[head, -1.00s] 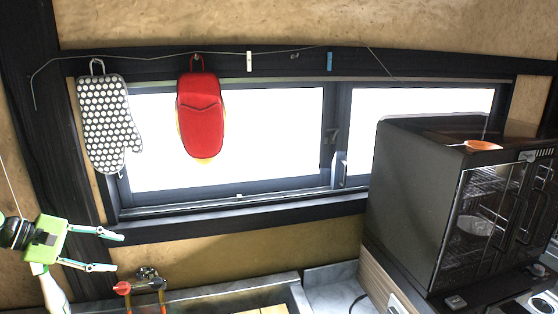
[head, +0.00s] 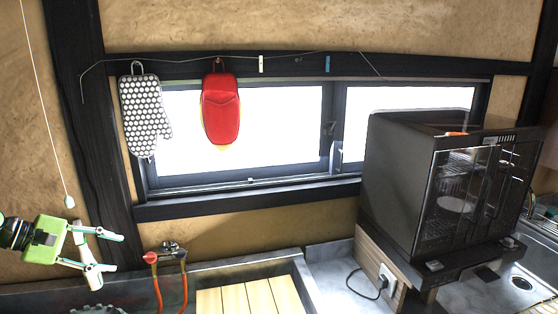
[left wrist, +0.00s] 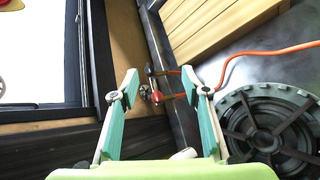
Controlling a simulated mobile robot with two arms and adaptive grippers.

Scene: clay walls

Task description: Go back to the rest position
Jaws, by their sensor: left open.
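My left gripper (head: 112,252) is at the lower left of the head view, its two fingers spread apart with nothing between them. It is in front of the clay wall, left of the tap (head: 168,255) with red hoses. In the left wrist view, both teal fingers of the left gripper (left wrist: 160,88) stand apart, and the tap (left wrist: 155,92) shows beyond the gap between them. My right gripper is in neither view.
A black oven (head: 430,190) stands on the counter at right. A dotted mitt (head: 145,115) and a red mitt (head: 220,110) hang before the window. Wooden slats (head: 250,297) lie at the sink. A dark round grate (left wrist: 268,122) lies beside the gripper in the left wrist view.

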